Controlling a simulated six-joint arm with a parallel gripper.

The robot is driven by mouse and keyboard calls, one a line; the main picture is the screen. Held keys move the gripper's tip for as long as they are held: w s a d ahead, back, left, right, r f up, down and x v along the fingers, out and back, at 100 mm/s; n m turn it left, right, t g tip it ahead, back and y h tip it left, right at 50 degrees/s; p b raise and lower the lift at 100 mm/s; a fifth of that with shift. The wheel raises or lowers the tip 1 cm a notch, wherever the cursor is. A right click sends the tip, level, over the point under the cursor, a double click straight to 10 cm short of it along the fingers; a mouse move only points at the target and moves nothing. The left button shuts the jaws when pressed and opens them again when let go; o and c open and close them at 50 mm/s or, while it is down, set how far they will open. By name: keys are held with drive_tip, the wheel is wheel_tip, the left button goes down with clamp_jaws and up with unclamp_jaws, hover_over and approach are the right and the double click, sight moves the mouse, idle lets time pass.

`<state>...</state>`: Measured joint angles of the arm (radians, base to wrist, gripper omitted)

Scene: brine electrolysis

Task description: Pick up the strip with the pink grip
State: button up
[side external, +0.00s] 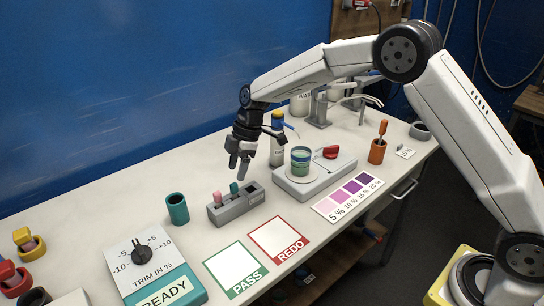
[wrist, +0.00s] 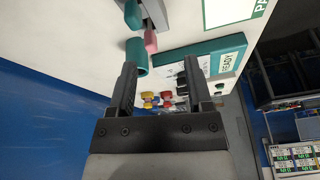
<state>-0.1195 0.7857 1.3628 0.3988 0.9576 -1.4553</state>
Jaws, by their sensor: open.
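The strip with the pink grip (side external: 217,197) stands in the left part of a small grey rack (side external: 240,207); only its grip shows clearly. A strip with a teal grip (side external: 234,188) stands to its right in the same rack. My gripper (side external: 238,168) is above the rack, apart from both grips. In the wrist view my gripper (wrist: 159,75) is open with nothing between its fingers. The pink grip (wrist: 151,41) and teal grip (wrist: 133,15) show beyond the fingertips, near the top. The strips' lower parts are hidden in the rack.
A teal cup (side external: 177,209) stands close left of the rack. A grey device (side external: 315,181) with a green-banded beaker (side external: 300,160) is to the right. The PASS card (side external: 237,269) and REDO card (side external: 278,241) lie in front. A trim panel (side external: 150,265) is front left.

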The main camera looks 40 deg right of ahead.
sight(218, 192)
drive_tip(key=shift+w+a+f+n+y, duration=0.1)
drive_tip(key=shift+w+a+f+n, duration=0.35)
drive_tip(key=shift+a+f, duration=0.65)
drive_tip(key=shift+w+a+f+n+y, duration=0.1)
drive_tip(key=shift+w+a+f+n, duration=0.45)
drive_tip(key=shift+f, duration=1)
drive_tip(key=shift+w+a+f+n+y, duration=0.1)
drive_tip(key=shift+w+a+f+n, duration=0.2)
drive_tip(key=shift+a+f, duration=0.85)
drive_tip(key=shift+d+f, duration=0.15)
clamp_jaws()
